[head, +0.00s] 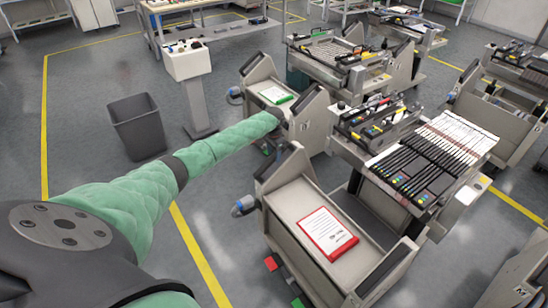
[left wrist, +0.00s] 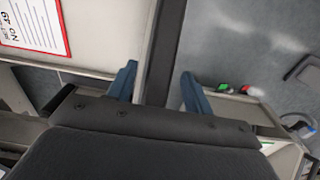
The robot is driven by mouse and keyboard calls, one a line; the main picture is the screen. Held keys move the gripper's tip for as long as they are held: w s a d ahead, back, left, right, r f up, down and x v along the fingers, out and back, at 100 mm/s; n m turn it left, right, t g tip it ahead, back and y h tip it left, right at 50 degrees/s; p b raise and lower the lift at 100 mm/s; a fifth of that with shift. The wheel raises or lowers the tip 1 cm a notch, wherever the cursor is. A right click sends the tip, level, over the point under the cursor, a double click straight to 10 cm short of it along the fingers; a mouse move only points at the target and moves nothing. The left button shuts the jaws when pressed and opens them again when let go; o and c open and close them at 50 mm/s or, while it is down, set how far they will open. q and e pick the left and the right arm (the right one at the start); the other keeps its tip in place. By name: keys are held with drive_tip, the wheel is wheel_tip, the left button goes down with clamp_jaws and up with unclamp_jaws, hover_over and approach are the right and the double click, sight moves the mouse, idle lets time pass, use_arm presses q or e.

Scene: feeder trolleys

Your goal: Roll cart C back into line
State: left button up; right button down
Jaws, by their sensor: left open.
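A grey feeder cart with a red-framed sheet (head: 328,233) on its sloped top stands at the lower middle of the head view; I cannot read a letter C on any cart. My left arm in its green sleeve reaches to the cart's far upper corner, and its fingers are hard to make out there. In the left wrist view my left gripper (left wrist: 160,86) is open, its two blue fingers on either side of a dark upright edge (left wrist: 165,40). I cannot tell whether they touch it. The red-framed sheet (left wrist: 33,25) shows at upper left. My right gripper is out of view.
Another cart with a green-framed sheet (head: 275,95) stands behind, close to my arm. A loaded feeder table (head: 445,150) stands right. A grey bin (head: 138,126) and a control pedestal (head: 190,70) stand left. Yellow lines mark the floor. Open floor lies at left.

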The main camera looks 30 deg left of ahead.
use_arm(q)
drive_tip(key=shift+f, duration=1.55)
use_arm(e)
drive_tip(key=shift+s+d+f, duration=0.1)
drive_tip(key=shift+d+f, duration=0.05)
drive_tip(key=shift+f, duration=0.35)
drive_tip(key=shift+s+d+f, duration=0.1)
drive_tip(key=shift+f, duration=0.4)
use_arm(q)
clamp_jaws()
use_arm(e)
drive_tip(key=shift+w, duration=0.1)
